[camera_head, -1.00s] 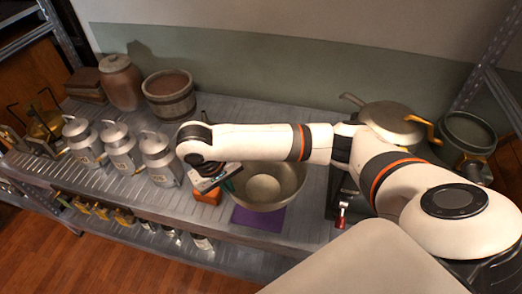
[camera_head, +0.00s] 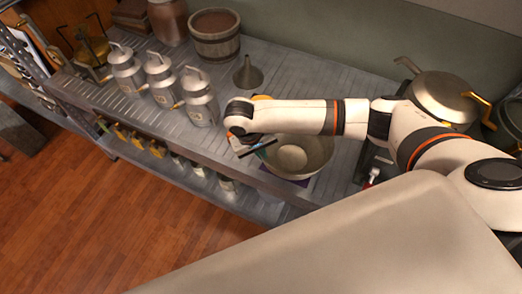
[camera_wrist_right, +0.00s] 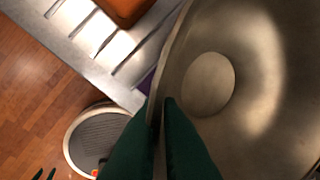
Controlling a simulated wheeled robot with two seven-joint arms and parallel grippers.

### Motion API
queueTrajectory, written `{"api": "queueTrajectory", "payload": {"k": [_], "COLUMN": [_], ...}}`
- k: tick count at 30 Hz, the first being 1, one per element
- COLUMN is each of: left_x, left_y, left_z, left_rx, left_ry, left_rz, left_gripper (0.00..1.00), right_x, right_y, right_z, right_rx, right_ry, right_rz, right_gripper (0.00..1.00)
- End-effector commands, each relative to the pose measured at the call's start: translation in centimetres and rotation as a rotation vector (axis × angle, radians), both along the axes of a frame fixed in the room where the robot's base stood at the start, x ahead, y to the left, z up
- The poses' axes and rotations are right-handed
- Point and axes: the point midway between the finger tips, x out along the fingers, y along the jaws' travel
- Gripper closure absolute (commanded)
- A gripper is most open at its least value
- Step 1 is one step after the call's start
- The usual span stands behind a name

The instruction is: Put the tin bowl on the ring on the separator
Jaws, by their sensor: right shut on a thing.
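The tin bowl (camera_head: 318,152), wide, metal and round-bottomed, is at the front of the metal counter, over a purple mat (camera_head: 297,182). My right gripper (camera_head: 264,147) is at its left rim. In the right wrist view the dark green fingers (camera_wrist_right: 166,108) are shut on the rim of the bowl (camera_wrist_right: 262,95), one on each side. I cannot tell whether the bowl is clear of the mat. A red-tipped crank handle (camera_head: 373,176) shows right of the bowl, perhaps part of the separator; my right arm hides what is behind it, and I cannot make out the ring. My left gripper is out of view.
Several milk cans (camera_head: 160,80) stand left, with a wooden tub (camera_head: 215,38) behind them. A funnel (camera_head: 249,73) is behind my arm. A lidded pan (camera_head: 440,97) is at the right. An orange object (camera_wrist_right: 125,8) lies beside the bowl. The counter's front edge (camera_head: 215,160) is close.

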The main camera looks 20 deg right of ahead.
Motion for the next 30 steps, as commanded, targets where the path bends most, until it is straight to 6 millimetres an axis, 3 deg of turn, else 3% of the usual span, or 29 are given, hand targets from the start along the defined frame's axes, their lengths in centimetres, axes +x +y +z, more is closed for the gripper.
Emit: {"api": "queueTrajectory", "payload": {"k": [2,7,17,23,30], "left_x": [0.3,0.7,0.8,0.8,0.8], "left_y": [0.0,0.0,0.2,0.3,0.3], "left_z": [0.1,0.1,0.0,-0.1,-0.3], "left_rx": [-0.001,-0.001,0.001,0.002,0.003], "left_ry": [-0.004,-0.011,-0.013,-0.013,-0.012], "left_rz": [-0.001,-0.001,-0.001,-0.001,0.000], "left_gripper": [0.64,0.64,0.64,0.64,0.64], "right_x": [0.0,0.0,0.0,0.1,0.3], "right_y": [0.0,0.0,0.0,0.8,2.2], "right_z": [-0.1,-0.2,0.0,2.8,7.9], "right_rx": [-0.001,0.000,0.000,0.004,0.004], "right_ry": [0.000,0.001,-0.001,-0.003,-0.003], "right_rz": [-0.001,0.000,0.000,0.002,0.002], "right_gripper": [1.00,0.73,0.73,0.73,0.73]}}
